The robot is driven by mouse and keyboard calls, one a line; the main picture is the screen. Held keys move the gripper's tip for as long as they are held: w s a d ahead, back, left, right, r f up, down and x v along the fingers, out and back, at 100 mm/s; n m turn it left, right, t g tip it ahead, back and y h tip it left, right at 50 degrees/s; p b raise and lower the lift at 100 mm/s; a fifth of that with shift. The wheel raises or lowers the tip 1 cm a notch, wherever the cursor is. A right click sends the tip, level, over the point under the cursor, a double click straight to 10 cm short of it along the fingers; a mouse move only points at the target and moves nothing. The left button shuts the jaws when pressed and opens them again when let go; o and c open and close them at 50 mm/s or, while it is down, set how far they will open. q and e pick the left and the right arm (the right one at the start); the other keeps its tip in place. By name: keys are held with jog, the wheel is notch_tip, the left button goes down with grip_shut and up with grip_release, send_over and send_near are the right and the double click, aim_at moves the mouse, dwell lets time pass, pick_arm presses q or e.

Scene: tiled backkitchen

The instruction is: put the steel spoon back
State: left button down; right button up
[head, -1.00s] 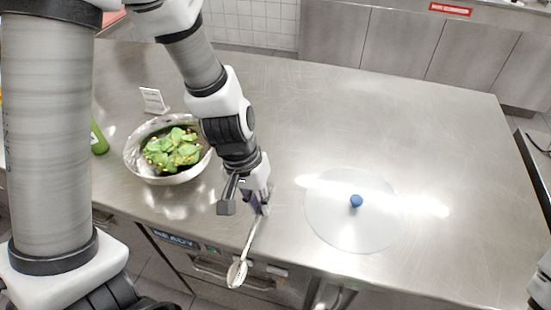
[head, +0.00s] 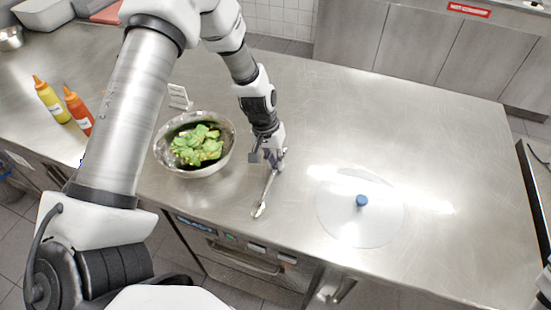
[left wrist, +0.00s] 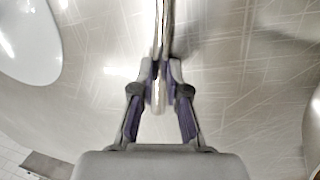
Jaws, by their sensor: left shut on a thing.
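The steel spoon (head: 266,191) is long-handled and slants down toward the front edge of the worktop, bowl end nearest me. My left gripper (head: 275,163) is shut on its handle, near the far end. In the left wrist view the handle (left wrist: 161,30) runs up and away from between the closed fingers (left wrist: 160,72). The spoon is over or on the steel worktop, between the salad bowl and the clear lid; I cannot tell whether it touches.
A steel bowl of green salad (head: 161,160) stands left of the spoon. A clear round lid with a blue knob (head: 361,201) lies to the right. A small sign card (head: 179,96), red bottle (head: 78,112) and yellow bottle (head: 52,102) stand further left. The worktop's right and far parts are clear.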

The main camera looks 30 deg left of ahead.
pick_arm(q)
jog(key=c, duration=1.2)
grip_release()
jog(key=shift+d, duration=0.1)
jog(key=b+v, duration=0.1)
jog(key=v, duration=1.1)
